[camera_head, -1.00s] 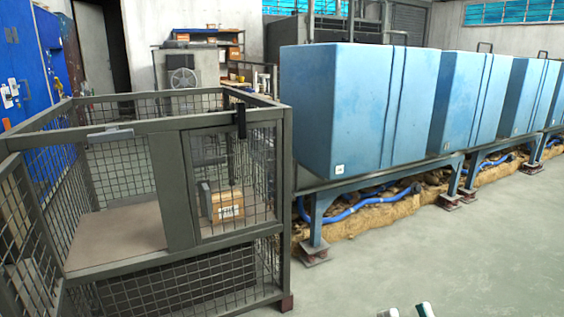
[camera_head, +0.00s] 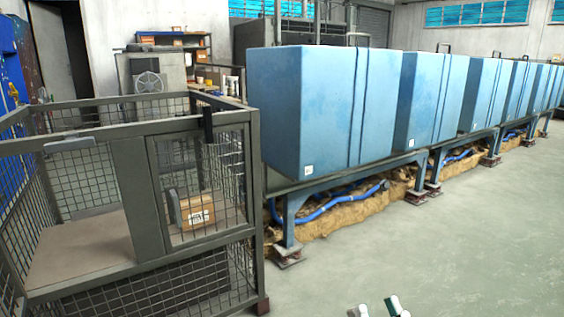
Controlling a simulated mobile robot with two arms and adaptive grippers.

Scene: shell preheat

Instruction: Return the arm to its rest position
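Only the tips of my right gripper (camera_head: 377,308) show, at the bottom edge of the head view, right of the middle. The two pale fingertips with green parts stand apart, with bare floor seen between them. Nothing shows between the tips. The rest of this gripper and its arm are below the frame. My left gripper and arm are out of view.
A grey mesh cage (camera_head: 128,166) stands at the left, with a cardboard box (camera_head: 197,210) inside. A row of blue tanks (camera_head: 315,110) on blue stands runs back to the right. Shelving is behind. The grey floor (camera_head: 470,250) at right is clear.

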